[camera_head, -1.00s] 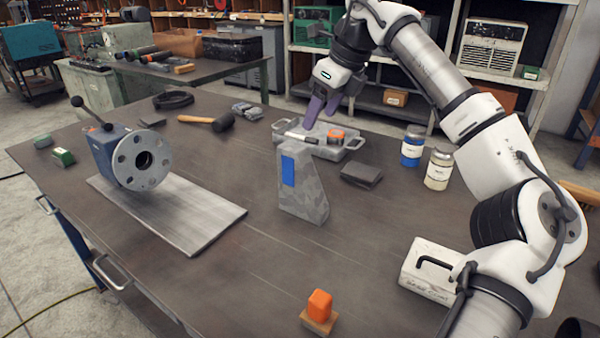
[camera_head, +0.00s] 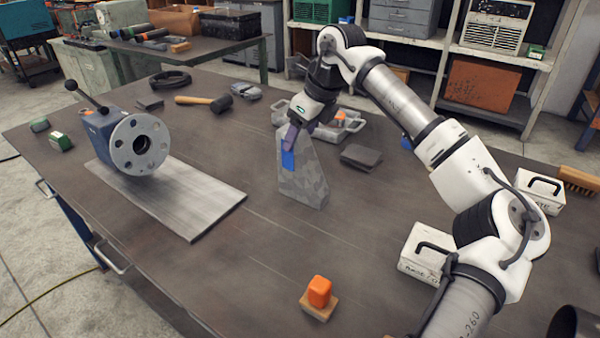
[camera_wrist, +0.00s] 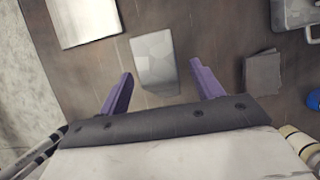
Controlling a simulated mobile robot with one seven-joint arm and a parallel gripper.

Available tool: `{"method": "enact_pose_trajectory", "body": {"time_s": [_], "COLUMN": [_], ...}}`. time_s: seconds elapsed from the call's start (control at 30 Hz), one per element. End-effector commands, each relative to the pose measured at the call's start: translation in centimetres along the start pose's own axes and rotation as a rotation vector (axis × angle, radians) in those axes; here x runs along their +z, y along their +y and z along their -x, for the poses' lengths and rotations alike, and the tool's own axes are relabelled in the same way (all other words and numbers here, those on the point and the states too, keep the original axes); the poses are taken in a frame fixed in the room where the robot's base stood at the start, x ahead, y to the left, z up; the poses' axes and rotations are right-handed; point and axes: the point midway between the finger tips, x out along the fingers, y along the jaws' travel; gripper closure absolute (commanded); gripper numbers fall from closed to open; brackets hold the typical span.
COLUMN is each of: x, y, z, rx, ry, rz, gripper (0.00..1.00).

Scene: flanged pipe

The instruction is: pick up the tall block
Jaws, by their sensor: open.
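The tall block (camera_head: 305,178) is grey and mottled, with a sloping side and a blue patch on its face. It stands upright on the workbench in the head view. My gripper (camera_head: 291,139) is at its upper part, with the purple fingers pointing down and hiding some of its top. In the wrist view the block (camera_wrist: 155,62) shows pale, between and beyond the two spread fingers of my gripper (camera_wrist: 162,69). A gap shows on each side and nothing is held. I cannot tell how far the fingertips reach below the block's top.
An orange-topped block (camera_head: 319,292) stands in front. The bench between is clear.

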Motion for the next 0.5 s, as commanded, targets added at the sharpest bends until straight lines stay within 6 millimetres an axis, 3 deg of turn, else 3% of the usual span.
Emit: {"method": "enact_pose_trajectory", "body": {"time_s": [0.2, 0.43, 0.5], "x": [0.1, 0.0, 0.0], "y": [0.2, 0.1, 0.1], "z": [-2.4, -2.7, -2.7], "rx": [0.001, 0.0, 0.0], "ry": [0.0, 0.001, 0.001], "rz": [0.0, 0.0, 0.0], "gripper": [0.35, 0.35, 0.41]}}
